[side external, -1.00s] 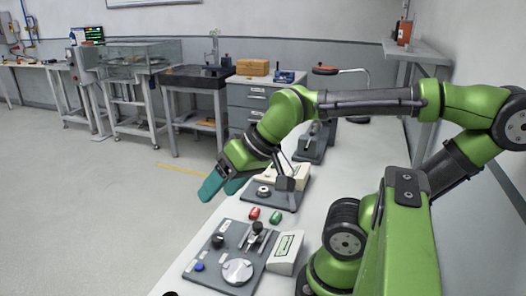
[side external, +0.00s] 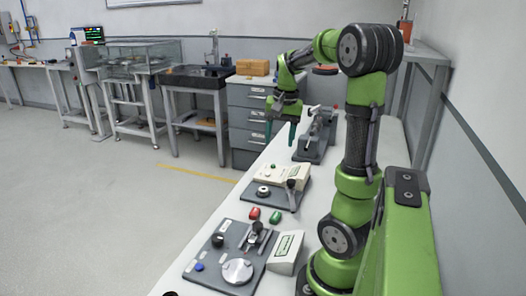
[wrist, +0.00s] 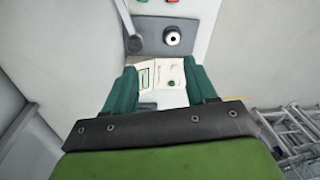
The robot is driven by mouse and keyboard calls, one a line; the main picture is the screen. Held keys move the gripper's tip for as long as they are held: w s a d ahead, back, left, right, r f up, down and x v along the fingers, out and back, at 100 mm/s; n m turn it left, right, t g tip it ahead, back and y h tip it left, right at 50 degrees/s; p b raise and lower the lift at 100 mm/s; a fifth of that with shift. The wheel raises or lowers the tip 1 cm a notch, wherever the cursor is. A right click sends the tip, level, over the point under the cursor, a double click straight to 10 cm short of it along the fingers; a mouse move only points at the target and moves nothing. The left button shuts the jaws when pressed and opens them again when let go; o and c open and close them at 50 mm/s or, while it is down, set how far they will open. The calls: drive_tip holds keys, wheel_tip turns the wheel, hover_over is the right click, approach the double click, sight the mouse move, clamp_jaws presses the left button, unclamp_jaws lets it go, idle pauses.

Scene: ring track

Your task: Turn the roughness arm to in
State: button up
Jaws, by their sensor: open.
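The roughness station is a grey plate (side external: 263,202) in the middle of the bench, with a cream box (side external: 284,174) behind it. A round white-and-black ring part (side external: 263,191) sits on the plate. The roughness arm (side external: 291,186) stands at the plate's right side. In the wrist view the arm (wrist: 123,18) runs from a dark pivot up and left, beside the ring part (wrist: 172,37) and not over it. My gripper (side external: 280,132) hangs above the bench beyond the station, teal fingers apart and empty. In the wrist view the cream box (wrist: 145,75) shows between the fingers of my gripper (wrist: 160,88).
A nearer grey panel (side external: 208,262) carries a dark knob, a blue button and a silver disc. A red piece (side external: 254,213) and a green piece (side external: 275,217) lie between the stations. A white labelled box (side external: 286,252) stands at right. A grey device (side external: 315,137) stands near my gripper.

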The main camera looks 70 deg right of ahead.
drive_tip(key=r+m+g, duration=0.1)
drive_tip(key=r+m, duration=0.1)
hover_over(291, 181)
wheel_tip(291, 181, down, 17)
drive_tip(key=shift+d, duration=0.1)
idle(0.3)
clamp_jaws()
